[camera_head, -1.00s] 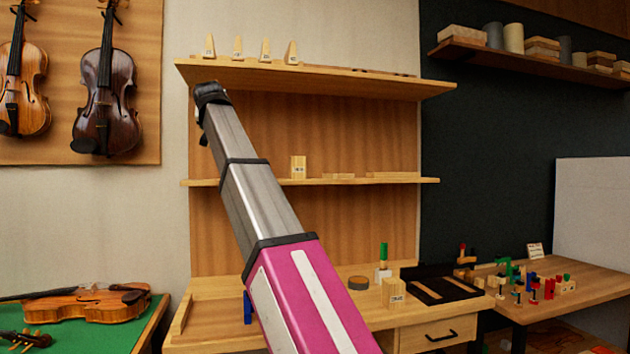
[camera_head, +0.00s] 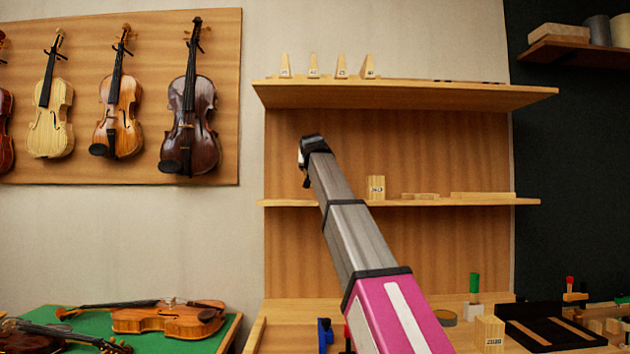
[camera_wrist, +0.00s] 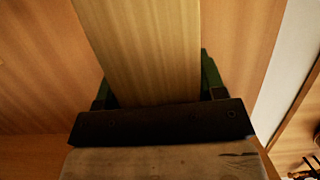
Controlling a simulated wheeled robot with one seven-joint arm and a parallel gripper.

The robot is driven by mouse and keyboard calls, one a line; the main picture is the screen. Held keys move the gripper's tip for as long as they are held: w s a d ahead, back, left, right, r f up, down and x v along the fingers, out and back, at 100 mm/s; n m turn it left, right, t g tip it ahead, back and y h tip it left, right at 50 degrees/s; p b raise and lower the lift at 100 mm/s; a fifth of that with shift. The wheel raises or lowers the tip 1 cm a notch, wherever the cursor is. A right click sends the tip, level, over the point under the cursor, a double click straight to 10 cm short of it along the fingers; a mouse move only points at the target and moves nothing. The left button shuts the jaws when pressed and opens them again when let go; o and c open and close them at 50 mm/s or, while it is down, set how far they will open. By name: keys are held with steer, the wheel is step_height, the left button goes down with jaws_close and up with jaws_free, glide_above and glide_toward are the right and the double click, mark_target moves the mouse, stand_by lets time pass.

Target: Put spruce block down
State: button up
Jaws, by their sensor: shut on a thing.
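The spruce block (camera_wrist: 145,45) is a pale, straight-grained piece filling the upper middle of the wrist view, and its far end is cut off by the frame. My gripper (camera_wrist: 152,88) is shut on it, with a dark green finger showing on each side. In the head view the dark end of my arm (camera_head: 314,144) is in front of the shelf unit's back panel, between the top and middle shelves. The held block and the fingers are hidden there. I cannot tell how far the block is from any surface.
The top shelf (camera_head: 400,97) carries several small wedges. The middle shelf (camera_head: 300,203) holds a labelled pale block (camera_head: 376,188) and flat pieces; its left part looks clear. On the bench below are another labelled block (camera_head: 488,334) and a black tray (camera_head: 550,335). Violins hang at left.

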steer(key=shift+w+d+f, duration=0.25)
steer(key=shift+w+f, duration=0.1)
steer(key=shift+f, duration=1.95)
steer(key=o, duration=1)
steer(key=shift+f, duration=0.1)
steer(key=shift+s, duration=0.1)
steer(key=v, duration=1.2)
